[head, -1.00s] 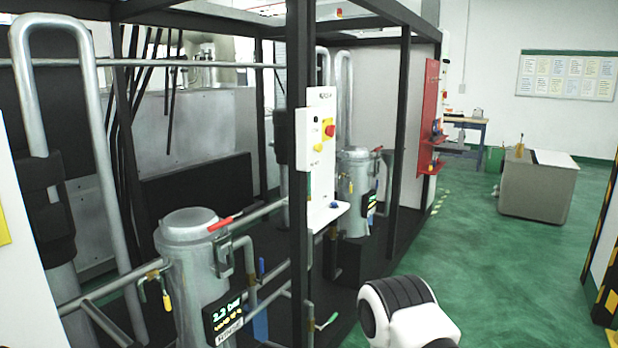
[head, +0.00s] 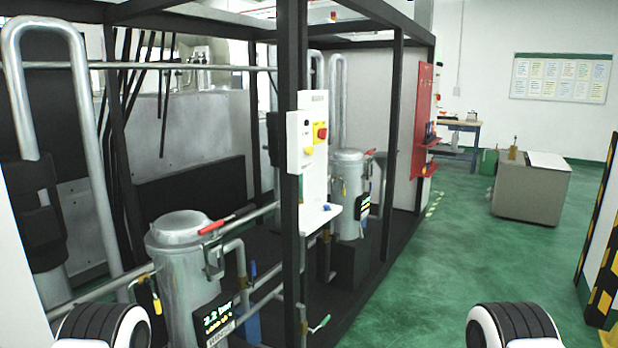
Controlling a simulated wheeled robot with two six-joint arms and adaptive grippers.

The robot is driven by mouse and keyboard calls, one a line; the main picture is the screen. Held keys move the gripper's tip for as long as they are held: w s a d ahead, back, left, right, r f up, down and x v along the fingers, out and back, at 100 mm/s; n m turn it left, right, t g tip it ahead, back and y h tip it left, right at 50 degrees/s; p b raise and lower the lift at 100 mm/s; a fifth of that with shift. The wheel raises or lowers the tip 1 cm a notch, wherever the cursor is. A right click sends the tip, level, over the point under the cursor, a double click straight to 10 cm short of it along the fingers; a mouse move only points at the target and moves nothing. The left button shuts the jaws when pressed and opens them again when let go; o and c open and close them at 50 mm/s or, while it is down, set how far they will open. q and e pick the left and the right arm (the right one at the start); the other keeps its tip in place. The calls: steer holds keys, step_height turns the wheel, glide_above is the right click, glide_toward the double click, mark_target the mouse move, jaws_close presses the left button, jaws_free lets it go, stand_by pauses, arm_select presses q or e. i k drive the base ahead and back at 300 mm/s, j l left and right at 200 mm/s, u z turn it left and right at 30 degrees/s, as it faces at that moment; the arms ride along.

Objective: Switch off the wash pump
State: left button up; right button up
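A white control panel (head: 313,165) stands on the machine frame. It carries a red knob on a yellow plate (head: 321,132) and a yellow knob (head: 308,150) on a box at its left edge. Which of these belongs to the wash pump I cannot read. Two metal filter housings stand by the pipes: a near one (head: 178,262) with a lit pressure display (head: 218,318), and a far one (head: 347,185). White and black parts of my two arms show at the bottom left and bottom right. Neither gripper is in view.
Dark frame posts (head: 291,230) stand in front of the panel and housings. A red tool board (head: 424,120) is on the frame's far end. Green floor (head: 440,270) is clear to the right, up to a grey cabinet (head: 530,190) and a striped post (head: 598,270).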

mark_target(322, 133)
steer(key=i+l+u, duration=0.15)
steer(key=i+u, duration=0.15)
steer(key=u, duration=0.2)
steer(key=i+l+u, duration=0.25)
steer(key=u, duration=0.2)
steer(key=i+l, duration=0.35)
steer(key=i+l+u, duration=0.15)
steer(key=i+l, duration=0.25)
steer(key=l, duration=0.2)
steer(key=i+l, duration=0.35)
steer(key=l, duration=0.15)
steer(key=u, duration=0.05)
